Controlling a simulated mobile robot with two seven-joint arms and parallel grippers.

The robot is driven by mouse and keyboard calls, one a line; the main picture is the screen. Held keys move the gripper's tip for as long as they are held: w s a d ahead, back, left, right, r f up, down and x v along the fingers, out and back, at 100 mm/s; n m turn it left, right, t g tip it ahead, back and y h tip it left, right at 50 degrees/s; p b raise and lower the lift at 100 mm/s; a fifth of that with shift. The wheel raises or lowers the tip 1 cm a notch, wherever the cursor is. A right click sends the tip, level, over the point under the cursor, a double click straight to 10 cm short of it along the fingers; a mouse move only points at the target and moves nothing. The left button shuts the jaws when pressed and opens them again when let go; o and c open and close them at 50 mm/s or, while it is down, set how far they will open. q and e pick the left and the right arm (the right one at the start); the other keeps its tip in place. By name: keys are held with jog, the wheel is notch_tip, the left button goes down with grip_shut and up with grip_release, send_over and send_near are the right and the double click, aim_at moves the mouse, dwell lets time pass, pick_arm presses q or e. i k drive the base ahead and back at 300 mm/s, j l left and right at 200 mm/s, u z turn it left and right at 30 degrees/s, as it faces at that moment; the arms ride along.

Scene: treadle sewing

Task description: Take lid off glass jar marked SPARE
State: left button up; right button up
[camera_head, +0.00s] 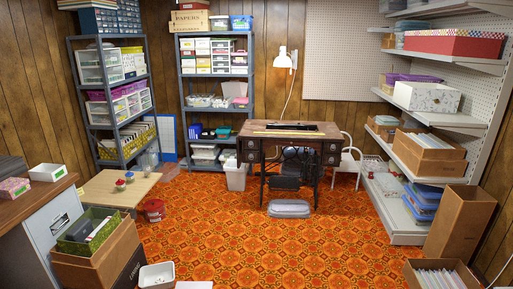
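I cannot make out a glass jar marked SPARE or its lid from this distance. Neither of my grippers shows in the head view.
A treadle sewing table (291,150) stands at the back, with a grey oval container (290,208) in front. Shelves line the walls. A red tub (154,210), a white bin (157,276) and boxes (102,255) stand left. The middle patterned floor (240,237) is clear.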

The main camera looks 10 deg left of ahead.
aim_at(121, 188)
jog(key=i+l+z, duration=0.15)
jog(key=i, duration=0.5)
jog(key=i+z, duration=0.15)
jog(key=i, duration=0.5)
jog(key=i+u, duration=0.15)
jog(key=i, duration=0.55)
jog(key=i+l+u, duration=0.2)
jog(key=i, duration=0.45)
jog(key=i+u, duration=0.35)
jog(key=i, duration=0.25)
jog(key=i+u, duration=0.35)
jog(key=i, duration=0.25)
jog(key=i+u, duration=0.6)
jog(key=u, duration=0.2)
jog(key=i+u, duration=1.05)
